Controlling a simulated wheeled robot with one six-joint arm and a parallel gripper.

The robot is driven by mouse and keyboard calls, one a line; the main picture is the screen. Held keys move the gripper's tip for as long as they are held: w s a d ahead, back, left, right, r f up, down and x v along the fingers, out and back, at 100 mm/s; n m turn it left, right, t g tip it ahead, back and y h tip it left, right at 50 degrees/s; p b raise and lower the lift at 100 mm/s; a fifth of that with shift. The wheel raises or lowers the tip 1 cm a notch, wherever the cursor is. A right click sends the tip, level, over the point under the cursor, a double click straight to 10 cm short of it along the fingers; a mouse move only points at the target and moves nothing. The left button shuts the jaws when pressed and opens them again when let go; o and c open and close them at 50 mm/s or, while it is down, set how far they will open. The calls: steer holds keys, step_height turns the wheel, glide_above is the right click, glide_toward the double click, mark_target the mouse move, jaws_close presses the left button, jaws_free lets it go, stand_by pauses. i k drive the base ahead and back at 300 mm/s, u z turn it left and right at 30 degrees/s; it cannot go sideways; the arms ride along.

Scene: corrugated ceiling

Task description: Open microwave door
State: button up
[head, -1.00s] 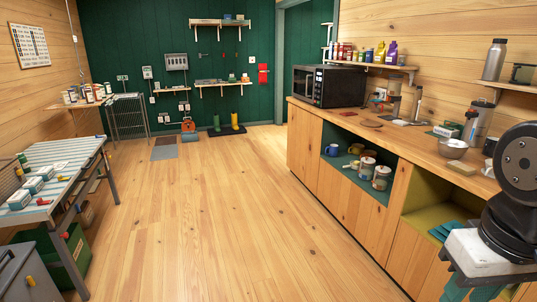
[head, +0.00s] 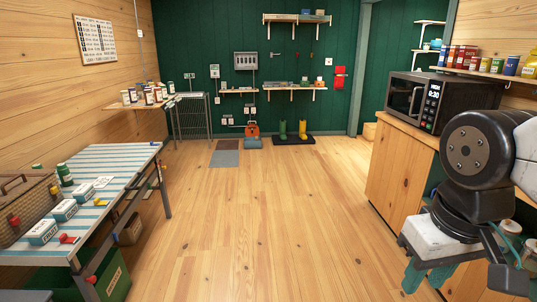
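The black microwave (head: 455,101) stands on the wooden counter at the right. Its door (head: 403,96) looks shut, with a handle bar beside the control panel. The lit panel (head: 432,104) shows a clock reading. My arm fills the lower right, in front of the counter and well short of the microwave. Nothing of mine touches the microwave.
The wooden floor (head: 250,230) ahead is clear. A striped workbench (head: 105,158) with small boxes and a basket stands at the left. A shelf of cans and bottles (head: 490,65) hangs behind the microwave. Boots (head: 303,129) stand at the back wall.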

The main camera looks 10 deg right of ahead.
mark_target(406, 102)
steer(key=i, duration=1.95)
steer(key=z, duration=0.65)
steer(key=i, duration=1.9)
steer(key=z, duration=0.6)
steer(key=i, duration=0.4)
steer(key=z, duration=0.1)
